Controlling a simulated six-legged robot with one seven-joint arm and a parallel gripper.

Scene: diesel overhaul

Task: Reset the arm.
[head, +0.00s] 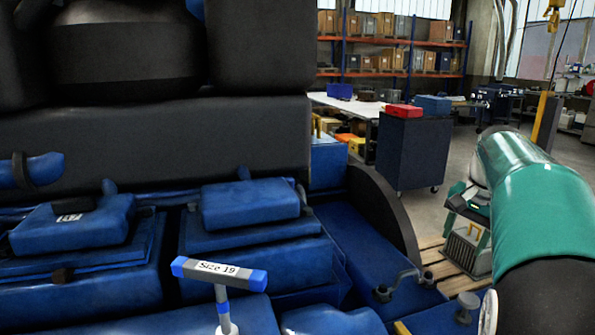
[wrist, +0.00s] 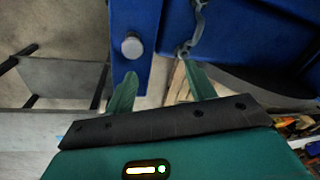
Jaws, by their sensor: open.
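My gripper (wrist: 154,92) shows in the wrist view with its two green fingers spread apart and nothing between them. Beyond the fingers are a blue engine part with a round grey knob (wrist: 131,46) and a grey metal link (wrist: 196,22). In the head view my green arm reaches in at the right edge, and its gripper is outside that picture. A T-handled tool labelled "Size 19" (head: 219,273) stands upright at the front of the blue engine (head: 255,205), apart from my arm.
The large blue and black engine fills the left of the head view. A dark cabinet (head: 414,152) carries a red box (head: 404,111) and a blue box (head: 433,105). Orange shelving (head: 392,42) stands behind. A wooden pallet (head: 440,262) lies between engine and arm. Open floor shows beyond.

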